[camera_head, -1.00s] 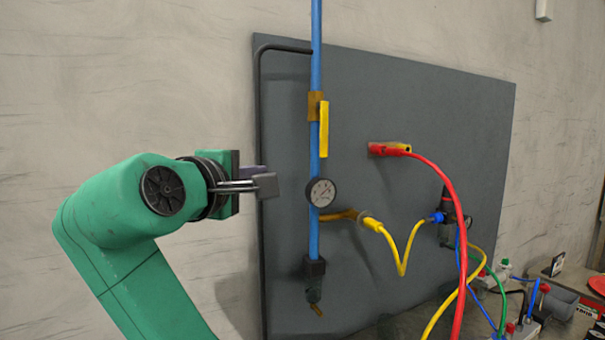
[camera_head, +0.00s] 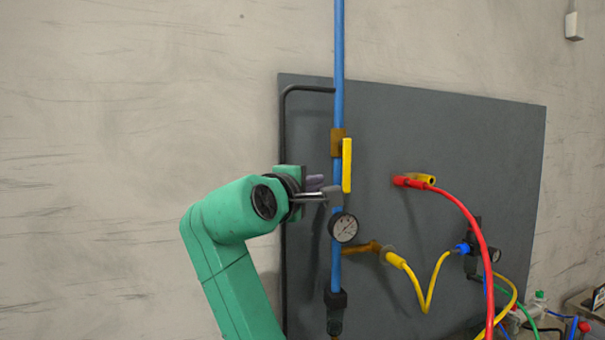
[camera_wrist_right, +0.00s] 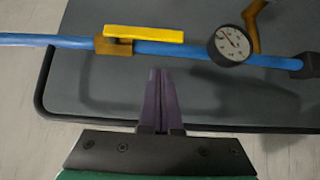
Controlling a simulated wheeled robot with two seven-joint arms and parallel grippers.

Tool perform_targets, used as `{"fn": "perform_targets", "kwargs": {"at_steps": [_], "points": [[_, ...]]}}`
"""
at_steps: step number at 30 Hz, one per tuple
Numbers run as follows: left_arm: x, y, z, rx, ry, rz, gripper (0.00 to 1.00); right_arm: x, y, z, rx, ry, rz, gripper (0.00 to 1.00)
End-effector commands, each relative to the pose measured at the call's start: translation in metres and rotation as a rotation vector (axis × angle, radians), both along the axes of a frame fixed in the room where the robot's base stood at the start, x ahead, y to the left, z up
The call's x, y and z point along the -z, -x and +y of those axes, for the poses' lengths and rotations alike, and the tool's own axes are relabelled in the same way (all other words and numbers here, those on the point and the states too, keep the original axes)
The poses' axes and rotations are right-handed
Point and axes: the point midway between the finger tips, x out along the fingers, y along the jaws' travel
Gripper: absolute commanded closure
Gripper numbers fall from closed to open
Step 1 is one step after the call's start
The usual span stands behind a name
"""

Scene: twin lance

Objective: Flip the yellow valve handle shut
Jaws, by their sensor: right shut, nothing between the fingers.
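The yellow valve handle (camera_head: 347,165) is a flat bar on the blue pipe (camera_head: 339,60). It points down along the pipe from a brass valve body (camera_head: 337,143). It also shows in the right wrist view (camera_wrist_right: 145,34), lying parallel to the pipe. My right gripper (camera_head: 334,196) is shut and empty. In the head view its tips overlap the pipe just below the handle's lower end. In the right wrist view its closed fingers (camera_wrist_right: 160,74) stop short of the pipe, beside the handle's length. My left gripper is out of view.
A round gauge (camera_head: 343,227) sits on the pipe just below my gripper. A dark panel (camera_head: 440,135) stands behind, with a black pipe (camera_head: 284,140) at its left edge. Red (camera_head: 470,210) and yellow hoses (camera_head: 428,300) hang to the right. The space left of the panel is clear.

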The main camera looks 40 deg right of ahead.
Motion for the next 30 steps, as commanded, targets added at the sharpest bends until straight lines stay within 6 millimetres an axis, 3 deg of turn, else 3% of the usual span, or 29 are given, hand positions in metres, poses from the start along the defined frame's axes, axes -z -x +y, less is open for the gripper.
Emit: {"fn": "perform_targets", "kwargs": {"at_steps": [3, 9, 30], "points": [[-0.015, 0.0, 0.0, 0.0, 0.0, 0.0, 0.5, -0.004, 0.007, -0.021, 0.002, 0.001, 0.0, 1.0], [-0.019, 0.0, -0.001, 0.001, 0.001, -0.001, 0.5, -0.001, 0.012, -0.037, -0.001, 0.001, 0.0, 1.0], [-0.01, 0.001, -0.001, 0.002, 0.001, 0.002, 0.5, 0.003, 0.011, -0.041, -0.001, 0.055, 0.018, 1.0]]}}
